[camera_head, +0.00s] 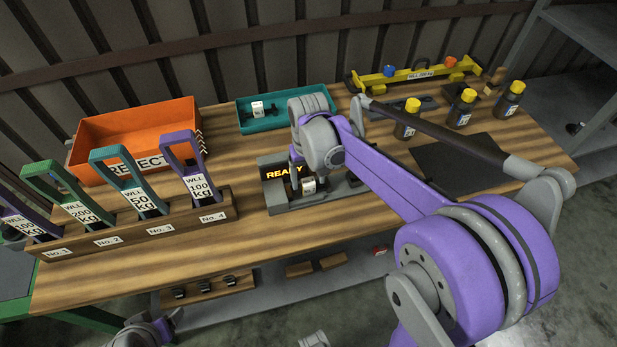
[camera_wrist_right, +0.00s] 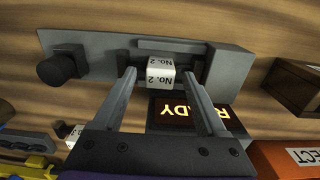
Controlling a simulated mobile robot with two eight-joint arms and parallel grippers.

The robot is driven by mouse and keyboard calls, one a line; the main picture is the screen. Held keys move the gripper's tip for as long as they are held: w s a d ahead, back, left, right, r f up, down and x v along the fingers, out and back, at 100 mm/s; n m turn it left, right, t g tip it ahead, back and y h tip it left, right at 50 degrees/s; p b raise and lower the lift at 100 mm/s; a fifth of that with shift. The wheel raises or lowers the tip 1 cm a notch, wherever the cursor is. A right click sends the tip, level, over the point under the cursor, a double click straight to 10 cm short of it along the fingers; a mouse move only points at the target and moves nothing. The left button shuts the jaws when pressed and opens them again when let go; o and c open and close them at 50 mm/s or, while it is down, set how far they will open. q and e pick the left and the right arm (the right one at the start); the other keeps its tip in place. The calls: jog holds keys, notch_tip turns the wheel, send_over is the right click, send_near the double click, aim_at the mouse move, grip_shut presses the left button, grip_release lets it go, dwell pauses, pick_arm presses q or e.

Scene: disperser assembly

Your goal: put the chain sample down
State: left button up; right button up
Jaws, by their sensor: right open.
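The chain sample's white tag (camera_wrist_right: 160,72), marked No. 2, sits in the bay of the grey test machine (camera_wrist_right: 100,60). The tag also shows in the head view (camera_head: 309,185), low on the machine (camera_head: 283,204) beside its lit READY display (camera_head: 284,172). My right gripper (camera_wrist_right: 158,80) is open, with one finger on each side of the tag. Whether the fingers touch it I cannot tell. The dark chain is mostly hidden by the tag and the machine. In the head view my right arm covers part of the machine.
A teal tray (camera_head: 300,103) with another tagged sample (camera_head: 258,108) stands behind. An orange REJECT bin (camera_head: 95,135) and a wooden rack (camera_head: 140,228) of labelled handles are left. Yellow-capped bottles (camera_head: 461,110) and a dark mat (camera_head: 460,163) are right. The front table strip is clear.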

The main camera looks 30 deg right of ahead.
aim_at(308, 181)
notch_tip(308, 181, up, 12)
jog(key=f, duration=0.1)
jog(key=s+a+f+n+t, duration=0.1)
jog(key=s+a+f+t, duration=0.1)
jog(key=s+f, duration=0.3)
jog(key=s+a+f+n+t, duration=0.1)
jog(key=s+a+f+t, duration=0.2)
jog(key=s, duration=0.7)
notch_tip(308, 181, down, 2)
jog(key=shift+s+a+f+n+p, duration=0.15)
jog(key=shift+s+a+n+p, duration=0.2)
jog(key=shift+a, duration=0.55)
jog(key=shift+w, duration=0.1)
